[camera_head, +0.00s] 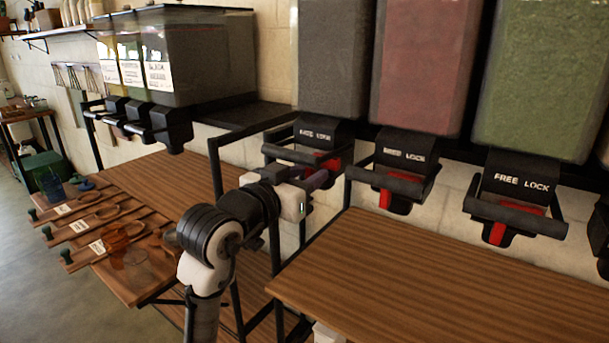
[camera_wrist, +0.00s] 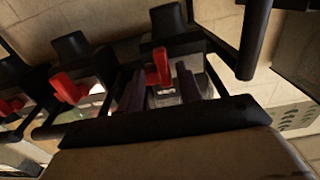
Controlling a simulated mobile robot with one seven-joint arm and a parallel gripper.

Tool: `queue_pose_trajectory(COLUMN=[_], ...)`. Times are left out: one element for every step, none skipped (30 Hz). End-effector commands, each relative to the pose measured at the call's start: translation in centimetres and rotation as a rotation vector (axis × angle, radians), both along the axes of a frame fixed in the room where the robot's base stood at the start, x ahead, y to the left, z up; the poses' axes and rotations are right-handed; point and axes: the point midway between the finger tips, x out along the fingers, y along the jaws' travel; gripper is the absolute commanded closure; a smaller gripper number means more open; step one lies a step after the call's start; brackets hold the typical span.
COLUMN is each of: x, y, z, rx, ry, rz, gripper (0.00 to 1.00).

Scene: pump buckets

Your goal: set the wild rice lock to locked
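The dark-filled dispenser (camera_head: 335,60) hangs left of a red-filled and a green-filled one; I cannot read a wild rice label on it. Its black valve (camera_head: 318,132) carries lock lettering and a red lock lever (camera_head: 330,164). My gripper (camera_head: 318,180) is at this valve, just below and left of the lever, partly hidden by my wrist. In the wrist view, the two dark fingers (camera_wrist: 160,90) stand apart, with a red lever (camera_wrist: 161,62) showing between and beyond them. I cannot tell whether either finger touches it.
The red-filled dispenser (camera_head: 425,60) and green-filled dispenser (camera_head: 540,80) have similar black valves with red levers and handle bars. A wooden counter (camera_head: 420,280) lies below.

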Motion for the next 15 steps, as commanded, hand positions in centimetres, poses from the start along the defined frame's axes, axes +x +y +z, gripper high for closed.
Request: queue_pose_trajectory(x=[0.0,0.0,-0.1,-0.1,-0.3,-0.6,-0.8,-1.2,-1.8,-2.3,-2.7,-3.5,-4.1,-4.7,-5.4], y=[0.0,0.1,0.1,0.2,0.3,0.6,0.8,1.0,1.5,1.8,2.2,2.7,3.2,3.6,4.2], z=[0.0,0.0,0.0,0.0,0.0,0.0,-0.1,-0.1,-0.1,-0.2,-0.2,-0.2,-0.2,-0.2,-0.2], rx=[0.000,-0.001,-0.001,-0.001,-0.001,-0.001,-0.001,0.000,-0.001,0.000,0.000,-0.002,0.000,0.001,0.000], ry=[0.000,-0.001,-0.001,-0.001,-0.002,-0.002,-0.002,-0.001,-0.003,-0.004,-0.003,-0.004,-0.004,-0.004,-0.004], rz=[0.001,0.001,0.002,0.002,0.002,0.002,0.002,0.003,0.004,0.005,0.006,0.005,0.005,0.006,0.005], gripper=[0.65,0.65,0.65,0.65,0.65,0.65,0.65,0.65,0.65,0.65,0.65,0.65,0.65,0.65,0.65])
